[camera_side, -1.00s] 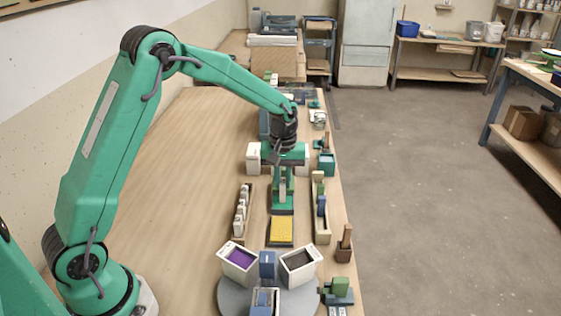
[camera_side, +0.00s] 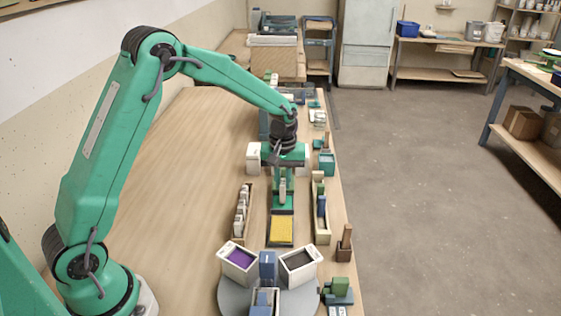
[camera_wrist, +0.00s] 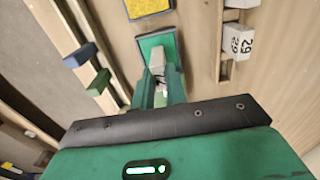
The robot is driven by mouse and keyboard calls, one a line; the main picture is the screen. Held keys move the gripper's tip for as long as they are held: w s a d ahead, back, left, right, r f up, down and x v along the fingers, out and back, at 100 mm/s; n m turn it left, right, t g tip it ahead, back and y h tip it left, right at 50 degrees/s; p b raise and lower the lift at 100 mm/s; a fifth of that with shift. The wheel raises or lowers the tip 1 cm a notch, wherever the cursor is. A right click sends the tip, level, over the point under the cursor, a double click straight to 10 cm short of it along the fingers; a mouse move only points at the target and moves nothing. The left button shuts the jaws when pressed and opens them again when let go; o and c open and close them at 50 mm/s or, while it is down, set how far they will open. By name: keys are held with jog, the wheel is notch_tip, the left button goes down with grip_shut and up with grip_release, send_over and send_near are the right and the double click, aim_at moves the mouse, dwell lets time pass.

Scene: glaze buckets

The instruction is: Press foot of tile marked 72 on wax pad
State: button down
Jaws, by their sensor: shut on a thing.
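My gripper (camera_wrist: 158,88) is shut on a pale grey-white tile (camera_wrist: 157,60), held over the green pad (camera_wrist: 153,40) in its dark frame. Whether the tile's foot touches the pad I cannot tell. No number is readable on the held tile. In the side view my gripper (camera_side: 282,190) points straight down behind a yellow pad (camera_side: 281,230), which also shows at the top edge of the wrist view (camera_wrist: 148,6). I cannot tell by sight which pad is wax.
A rack on the right holds blue and green pieces (camera_side: 321,206). Open bins, one with purple (camera_side: 240,259), sit on a grey round base in front. The table's left side is clear.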

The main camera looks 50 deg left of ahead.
jog(key=shift+f, duration=0.6)
dwell(2.0)
jog(key=shift+r, duration=0.15)
jog(key=shift+r, duration=3)
jog(key=shift+w, duration=0.1)
